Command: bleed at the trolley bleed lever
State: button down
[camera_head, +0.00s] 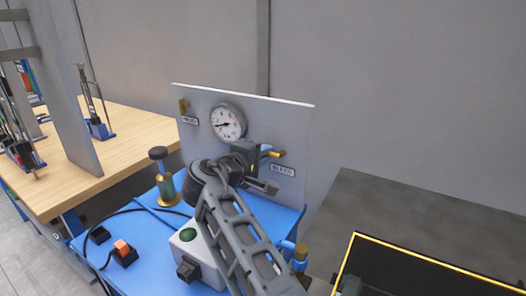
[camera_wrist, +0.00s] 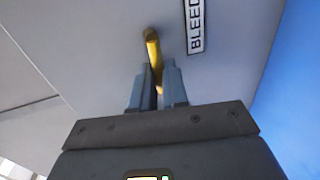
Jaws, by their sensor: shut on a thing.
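The bleed lever is a slim brass-yellow handle on the upright grey panel, beside a white BLEED label (camera_head: 283,170). In the wrist view the lever (camera_wrist: 152,44) rises from between the two finger pads, with its root on the panel and the BLEED label (camera_wrist: 196,25) to its right. My gripper (camera_wrist: 158,77) is shut on the lever, its lower part hidden between the fingers. In the head view my wrist and gripper are in front of the panel, and a yellow piece of the lever (camera_head: 267,153) shows just right of the gripper; the fingertips are largely hidden there.
A round pressure gauge (camera_head: 228,122) and a second brass lever (camera_head: 184,106) are on the panel. The blue trolley top (camera_head: 140,231) carries a brass fitting with a black knob (camera_head: 164,181) and a white box with a green button (camera_head: 189,236). A wooden bench (camera_head: 130,130) stands left.

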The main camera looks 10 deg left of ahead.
jog(key=shift+f, duration=0.1)
dwell(0.4)
jog(key=c, duration=1.1)
grip_release()
jog(key=shift+c, duration=0.2)
jog(key=shift+s+a, duration=0.1)
jog(key=v, duration=0.7)
jog(key=shift+s+b, duration=0.25)
jog(key=shift+b, duration=0.15)
